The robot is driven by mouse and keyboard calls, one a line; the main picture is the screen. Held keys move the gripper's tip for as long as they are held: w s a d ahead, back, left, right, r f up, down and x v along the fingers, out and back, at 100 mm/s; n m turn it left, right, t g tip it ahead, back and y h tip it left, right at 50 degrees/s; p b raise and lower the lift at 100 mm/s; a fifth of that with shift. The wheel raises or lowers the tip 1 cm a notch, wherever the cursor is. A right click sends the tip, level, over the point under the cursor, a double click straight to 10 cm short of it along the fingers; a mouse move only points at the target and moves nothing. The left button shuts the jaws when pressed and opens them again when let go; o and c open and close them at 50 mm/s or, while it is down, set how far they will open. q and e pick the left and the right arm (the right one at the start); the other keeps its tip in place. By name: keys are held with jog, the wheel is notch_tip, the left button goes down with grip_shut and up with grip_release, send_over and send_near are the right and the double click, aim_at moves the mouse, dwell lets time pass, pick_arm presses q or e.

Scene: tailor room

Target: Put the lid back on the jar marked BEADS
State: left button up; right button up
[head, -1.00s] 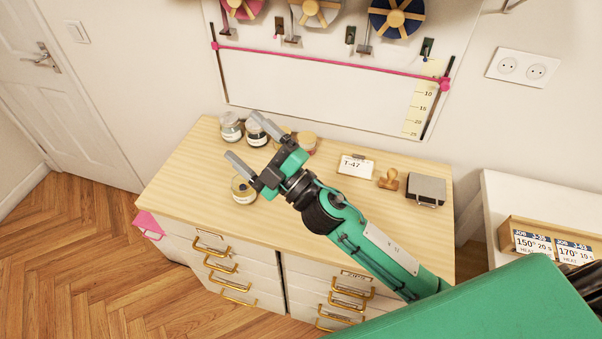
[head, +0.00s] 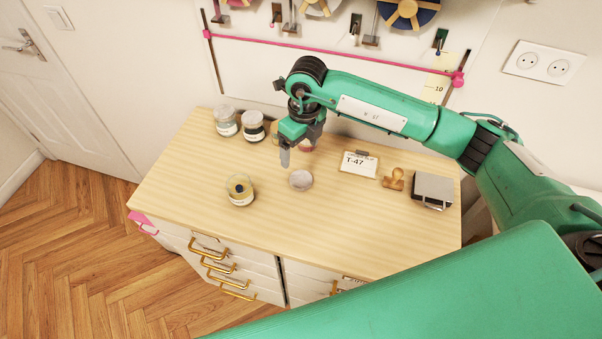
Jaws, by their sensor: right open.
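A small pale round lid (head: 301,180) lies flat on the wooden worktop, right of a jar that stands apart at the front. This front jar (head: 240,190) shows a yellowish top and a label too small to read. I cannot tell which jar says BEADS. My right gripper (head: 293,160) points down, open and empty, above and just behind the lid. One grey finger shows clearly; the other is mostly hidden. My left gripper is out of view.
Two lidded jars (head: 226,121) (head: 252,126) stand at the back left; more jars are partly hidden behind my right gripper. A T-47 card (head: 359,164), a wooden stamp (head: 394,179) and a grey box (head: 433,190) stand to the right. The worktop's front (head: 330,235) is clear.

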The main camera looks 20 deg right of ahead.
jog(key=shift+w+d+r+h, duration=0.15)
jog(key=shift+d+h, duration=0.05)
jog(key=shift+d, duration=0.25)
jog(key=shift+w+d+r+h, duration=0.1)
jog(key=shift+w+d+h, duration=0.1)
jog(key=shift+d, duration=0.25)
jog(key=p, duration=0.3)
send_over(302, 179)
jog(key=f, duration=0.8)
jog(key=shift+s+d+f, duration=0.2)
jog(key=shift+d+f, duration=0.15)
jog(key=shift+d, duration=0.05)
jog(key=f+p, duration=0.1)
jog(key=f, duration=0.1)
jog(key=a+f+p, duration=0.1)
jog(key=f, duration=0.1)
jog(key=shift+w, duration=0.1)
jog(key=shift+f+p, duration=0.3)
jog(key=shift+f, duration=0.3)
jog(key=shift+d, duration=0.1)
